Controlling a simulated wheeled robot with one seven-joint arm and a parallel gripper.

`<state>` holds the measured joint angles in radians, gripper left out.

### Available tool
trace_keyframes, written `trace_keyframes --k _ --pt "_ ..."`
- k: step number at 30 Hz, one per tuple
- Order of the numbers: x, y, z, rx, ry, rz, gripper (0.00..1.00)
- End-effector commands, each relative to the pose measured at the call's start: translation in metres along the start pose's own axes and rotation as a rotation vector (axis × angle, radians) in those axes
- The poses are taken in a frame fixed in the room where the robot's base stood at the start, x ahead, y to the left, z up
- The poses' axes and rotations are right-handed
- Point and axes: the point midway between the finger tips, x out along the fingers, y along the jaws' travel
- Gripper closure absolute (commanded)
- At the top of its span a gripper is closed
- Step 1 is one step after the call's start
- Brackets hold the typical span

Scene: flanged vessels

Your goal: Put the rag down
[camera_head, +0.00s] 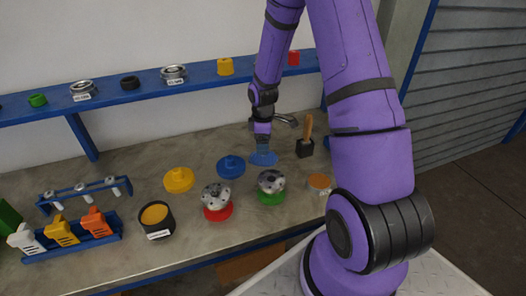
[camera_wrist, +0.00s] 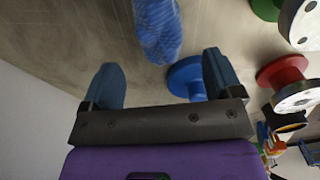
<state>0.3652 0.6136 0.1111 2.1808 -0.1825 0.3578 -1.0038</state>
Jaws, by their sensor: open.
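The rag (camera_head: 264,159) is blue and lies on the bench top below my gripper (camera_head: 261,146). In the wrist view the rag (camera_wrist: 158,28) shows a light pattern and lies ahead of the fingertips. There my gripper (camera_wrist: 162,75) has its two blue fingers spread wide, with nothing held between them. The rag looks apart from both fingers. Part of the rag is cut off by the top of the wrist view.
A blue flanged piece (camera_head: 231,167) stands just left of the rag, with a black holder and wooden handle (camera_head: 305,143) to its right. Vessels on green (camera_head: 271,186) and red (camera_head: 217,204) bases stand in front. A blue shelf (camera_head: 130,94) runs behind.

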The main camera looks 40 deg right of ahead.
Motion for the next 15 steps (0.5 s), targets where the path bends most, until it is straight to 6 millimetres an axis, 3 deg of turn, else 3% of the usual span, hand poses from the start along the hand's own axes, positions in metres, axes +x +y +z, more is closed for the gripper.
trace_keyframes --k 6,15 --pt "-0.035 0.001 0.0 0.001 0.001 0.003 0.15" --pt "-0.064 -0.003 -0.002 0.018 0.001 0.015 0.15"
